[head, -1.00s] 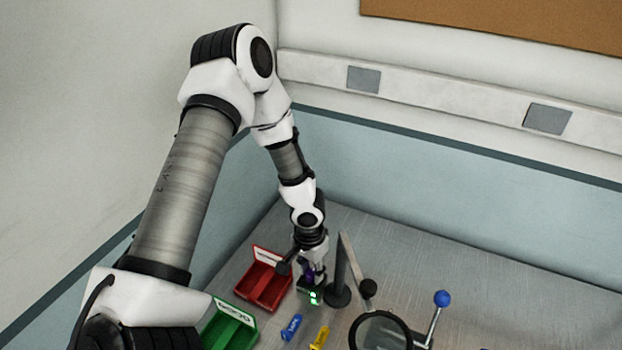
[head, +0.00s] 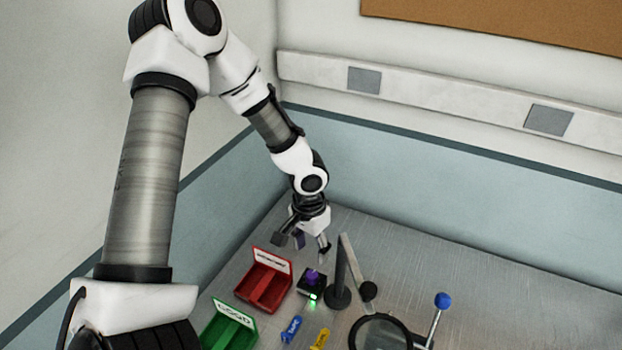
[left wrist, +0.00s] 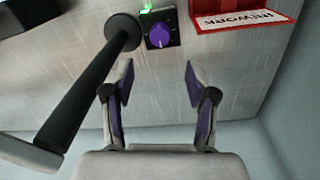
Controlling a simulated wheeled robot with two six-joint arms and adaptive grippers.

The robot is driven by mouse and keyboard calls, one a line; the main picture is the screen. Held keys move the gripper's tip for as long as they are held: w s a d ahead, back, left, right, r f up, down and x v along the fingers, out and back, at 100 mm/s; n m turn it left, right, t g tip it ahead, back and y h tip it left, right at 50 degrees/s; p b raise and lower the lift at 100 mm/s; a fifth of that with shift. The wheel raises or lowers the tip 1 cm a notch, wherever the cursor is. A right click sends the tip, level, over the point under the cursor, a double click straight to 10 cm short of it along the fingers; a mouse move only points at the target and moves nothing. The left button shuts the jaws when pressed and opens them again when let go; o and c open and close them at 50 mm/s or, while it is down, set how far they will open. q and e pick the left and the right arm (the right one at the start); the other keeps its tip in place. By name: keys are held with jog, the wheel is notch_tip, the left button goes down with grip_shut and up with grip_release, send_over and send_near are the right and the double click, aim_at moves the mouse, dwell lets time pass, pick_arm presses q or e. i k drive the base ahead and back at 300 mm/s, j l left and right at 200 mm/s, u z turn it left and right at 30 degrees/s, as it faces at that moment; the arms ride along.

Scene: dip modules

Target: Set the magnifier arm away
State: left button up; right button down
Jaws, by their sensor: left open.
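The magnifier arm shows in the head view as a dark post (head: 341,265) on a round base, a pale bar (head: 352,262), a black knob and a round black-rimmed lens (head: 381,334) at the bottom edge. The post and its base also show at the left of the left wrist view (left wrist: 82,90). My left gripper (head: 303,246) is open and empty, behind a small dark box with a purple knob (head: 312,279) and a lit green light. In the left wrist view the open fingers (left wrist: 158,80) point toward that knob (left wrist: 159,35), apart from it. My right gripper is not in view.
A red tray (head: 258,268) with a label stands left of the knob box, and a green tray (head: 222,320) stands nearer. Blue (head: 291,329) and yellow (head: 320,339) labelled pieces lie in front. A blue-balled lever (head: 442,300) stands at right. The back right of the bench is clear.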

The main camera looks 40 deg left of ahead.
aim_at(367, 290)
jog(key=k+l, duration=0.75)
jog(key=l, duration=0.2)
